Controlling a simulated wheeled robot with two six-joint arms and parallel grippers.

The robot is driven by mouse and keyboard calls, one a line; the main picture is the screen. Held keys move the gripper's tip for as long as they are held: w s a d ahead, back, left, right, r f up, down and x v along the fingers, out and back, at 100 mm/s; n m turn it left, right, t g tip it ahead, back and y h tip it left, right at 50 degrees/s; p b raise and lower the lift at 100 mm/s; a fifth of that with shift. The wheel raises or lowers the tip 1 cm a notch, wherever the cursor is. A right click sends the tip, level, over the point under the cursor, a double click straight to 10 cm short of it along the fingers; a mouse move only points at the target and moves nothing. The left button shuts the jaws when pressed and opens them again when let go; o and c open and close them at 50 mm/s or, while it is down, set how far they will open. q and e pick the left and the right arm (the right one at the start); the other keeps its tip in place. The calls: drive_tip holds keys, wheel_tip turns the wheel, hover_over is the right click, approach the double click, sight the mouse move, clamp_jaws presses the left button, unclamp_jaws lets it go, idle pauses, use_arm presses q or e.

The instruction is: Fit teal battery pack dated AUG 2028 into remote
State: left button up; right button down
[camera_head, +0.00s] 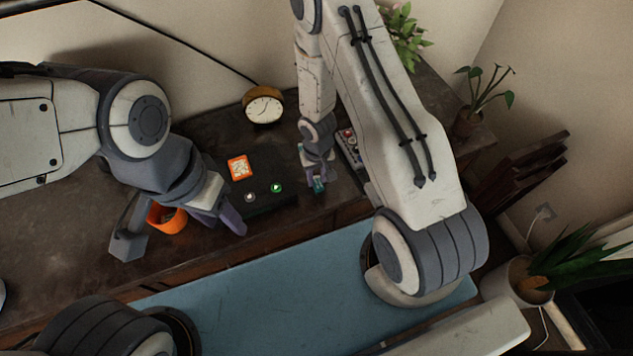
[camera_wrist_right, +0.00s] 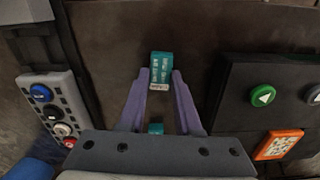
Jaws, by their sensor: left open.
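A teal battery pack (camera_wrist_right: 161,68) with pale print lies between the fingertips of my right gripper (camera_wrist_right: 162,76); its date is too small to read. In the head view the teal pack (camera_head: 319,187) shows at the tips of my right gripper (camera_head: 317,180). The fingers are close to its sides, and I cannot tell whether they touch it. Another teal piece (camera_wrist_right: 155,128) shows nearer the palm. The grey remote (camera_wrist_right: 55,112), with blue, black, white and red buttons, is at the left of the wrist view.
A black box (camera_head: 262,200) with a green button (camera_head: 276,188) stands between the grippers. An orange patterned tile (camera_head: 239,167) lies on it. A round clock (camera_head: 263,105) stands behind. Potted plants are at the right. A blue mat (camera_head: 260,295) lies in front.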

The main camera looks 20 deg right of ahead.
sight(317, 181)
drive_tip(key=shift+r, duration=0.15)
drive_tip(key=shift+r+p, duration=0.6)
drive_tip(key=shift+p, duration=0.2)
wheel_tip(317, 181, up, 3)
drive_tip(key=p, duration=0.3)
drive_tip(key=d, duration=0.1)
drive_tip(key=s+d+b, duration=0.1)
drive_tip(key=r, duration=0.1)
drive_tip(key=shift+s+d+r+b, duration=0.1)
drive_tip(key=shift+s+d+b, duration=0.15)
drive_tip(key=shift+d+b, duration=0.15)
drive_tip(key=s+d+r+p, duration=0.1)
drive_tip(key=s+d+r, duration=0.35)
drive_tip(key=d, duration=0.25)
drive_tip(key=w+d+n+p, duration=0.1)
drive_tip(key=w+d+p, duration=0.2)
drive_tip(key=d+p, duration=0.2)
drive_tip(key=p, duration=0.2)
drive_tip(key=shift+w+d+p, duration=0.2)
drive_tip(key=shift+w+p, duration=0.1)
drive_tip(key=shift+f, duration=0.15)
